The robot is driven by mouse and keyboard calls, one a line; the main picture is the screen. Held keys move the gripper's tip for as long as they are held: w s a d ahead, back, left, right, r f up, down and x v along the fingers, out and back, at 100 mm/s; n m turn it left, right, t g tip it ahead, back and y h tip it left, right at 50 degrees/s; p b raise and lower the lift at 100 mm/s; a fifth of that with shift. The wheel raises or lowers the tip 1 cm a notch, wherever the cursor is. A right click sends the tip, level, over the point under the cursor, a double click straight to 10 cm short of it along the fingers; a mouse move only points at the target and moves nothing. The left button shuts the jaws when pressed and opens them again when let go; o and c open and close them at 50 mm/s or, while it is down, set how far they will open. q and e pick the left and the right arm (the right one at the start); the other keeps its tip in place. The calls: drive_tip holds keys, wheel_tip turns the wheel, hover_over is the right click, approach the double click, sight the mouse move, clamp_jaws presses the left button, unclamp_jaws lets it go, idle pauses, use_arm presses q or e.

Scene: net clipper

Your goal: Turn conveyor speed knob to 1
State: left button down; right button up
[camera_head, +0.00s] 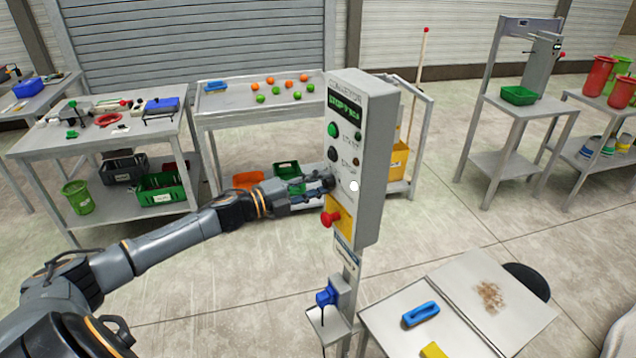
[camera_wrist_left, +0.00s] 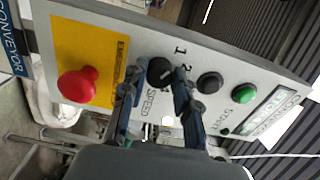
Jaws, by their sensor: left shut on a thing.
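The grey conveyor control box (camera_head: 372,130) stands on a post in the middle of the head view, and its panel (camera_wrist_left: 222,75) fills much of the left wrist view. The black speed knob (camera_wrist_left: 158,69) sits on the panel beside the word SPEED and a printed 1. My left gripper (camera_head: 318,187) reaches the panel from the left, its two fingers shut on the knob, one on each side. The fingers hide part of the knob and its scale, so I cannot tell where it points. My right gripper is in neither view.
A red emergency button (camera_wrist_left: 78,84) on a yellow plate (camera_head: 338,214) is close to the fingers. On the other side are a black button (camera_wrist_left: 210,83) and a green button (camera_wrist_left: 244,93). A small table (camera_head: 385,318) with a blue brush (camera_head: 420,313) stands below right.

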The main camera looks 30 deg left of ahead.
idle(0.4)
use_arm(q)
drive_tip(key=c, duration=1)
unclamp_jaws()
drive_tip(key=shift+s+a+f, duration=0.1)
drive_tip(key=shift+s+a, duration=0.2)
drive_tip(key=shift+s, duration=0.2)
drive_tip(key=v, duration=1)
drive_tip(key=shift+s+a, duration=0.2)
drive_tip(key=shift+s, duration=0.15)
